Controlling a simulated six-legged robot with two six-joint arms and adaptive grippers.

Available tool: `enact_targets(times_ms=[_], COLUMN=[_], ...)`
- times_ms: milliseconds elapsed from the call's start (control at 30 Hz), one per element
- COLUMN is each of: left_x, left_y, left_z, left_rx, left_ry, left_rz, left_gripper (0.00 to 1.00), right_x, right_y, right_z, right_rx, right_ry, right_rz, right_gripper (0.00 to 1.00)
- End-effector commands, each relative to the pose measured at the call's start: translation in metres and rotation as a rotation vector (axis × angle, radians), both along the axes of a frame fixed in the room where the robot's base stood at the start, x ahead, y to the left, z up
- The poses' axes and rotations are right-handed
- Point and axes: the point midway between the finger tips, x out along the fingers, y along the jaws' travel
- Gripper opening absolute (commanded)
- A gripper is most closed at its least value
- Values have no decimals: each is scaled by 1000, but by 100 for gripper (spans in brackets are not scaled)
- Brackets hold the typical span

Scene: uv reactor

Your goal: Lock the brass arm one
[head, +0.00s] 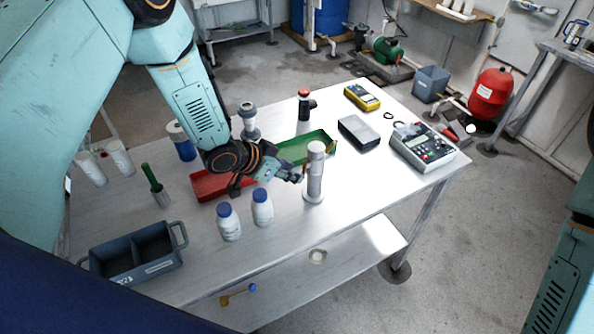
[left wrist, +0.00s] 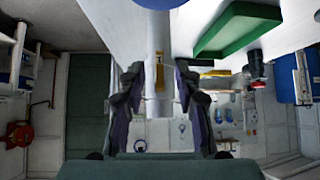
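A steel cylinder (head: 314,178) stands upright on a round base near the front edge of the table. In the left wrist view, a slim brass arm (left wrist: 160,72) hangs along the cylinder's side, between the two fingers. My left gripper (head: 292,176) is just left of the cylinder, pointing at it. In the left wrist view its fingers (left wrist: 160,95) are apart, with a gap on both sides of the brass arm; I cannot tell if either touches the cylinder. My right gripper is out of view.
Two white bottles with blue caps (head: 229,223) stand just in front of my left gripper. A red tray (head: 209,186) and a green tray (head: 300,150) lie behind it. A grey two-part bin (head: 135,257) is front left. A keypad device (head: 424,148) is at right.

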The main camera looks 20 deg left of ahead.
Motion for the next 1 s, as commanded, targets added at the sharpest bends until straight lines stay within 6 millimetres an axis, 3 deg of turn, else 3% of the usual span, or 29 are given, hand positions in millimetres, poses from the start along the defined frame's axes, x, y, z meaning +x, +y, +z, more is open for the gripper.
enact_targets(times_ms=[200, 600, 1000], left_x=[14, 17, 17], left_y=[-11, -14, -14], left_z=[-18, -22, -21], left_rx=[1, -1, -1], left_ry=[1, 0, 0], left_rz=[-1, -1, -1], left_gripper=[33, 32, 0], right_x=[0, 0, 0], right_y=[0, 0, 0], right_z=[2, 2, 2], right_rx=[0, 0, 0], right_ry=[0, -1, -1], right_rz=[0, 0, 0], right_gripper=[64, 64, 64])
